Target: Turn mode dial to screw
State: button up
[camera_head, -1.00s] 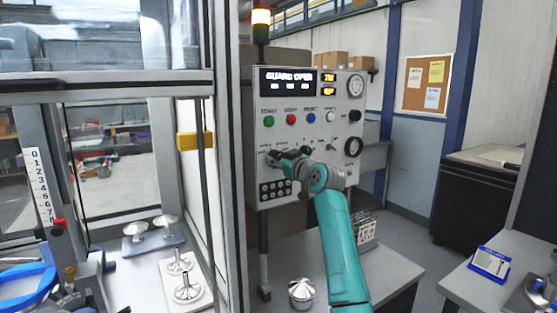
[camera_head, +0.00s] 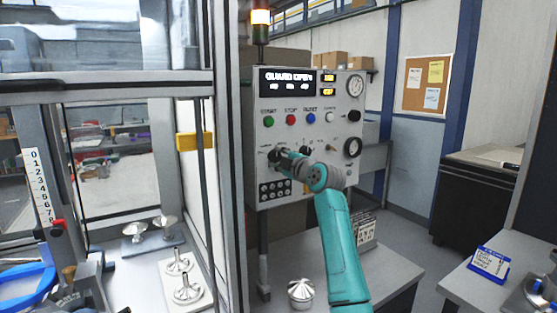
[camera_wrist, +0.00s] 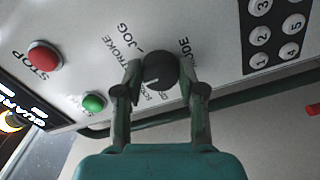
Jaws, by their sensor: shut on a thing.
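The mode dial (camera_wrist: 160,70) is a round black knob on the light grey control panel (camera_head: 345,185). In the wrist view it sits between the two fingers of my gripper (camera_wrist: 160,82), which are closed on its sides. The labels STROKE, JOG and MODE are printed around it. Another small label lies below the knob, partly hidden and hard to read. A pale mark on the knob faces toward that lower label. In the head view my gripper (camera_head: 280,155) is at the panel's lower left, and it partly hides the dial.
Green, red (camera_head: 291,119) and blue buttons sit above the dial, and a black keypad (camera_head: 274,190) lies below it. A second black knob (camera_head: 305,151) is close to the right. A glass guard frame (camera_head: 222,150) stands left of the panel. A metal part (camera_head: 300,292) stands on the table below.

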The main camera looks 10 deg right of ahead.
jog(key=shift+n, duration=2)
jog(key=o, duration=1.1)
jog(key=shift+o, duration=0.2)
jog(key=v, duration=1.2)
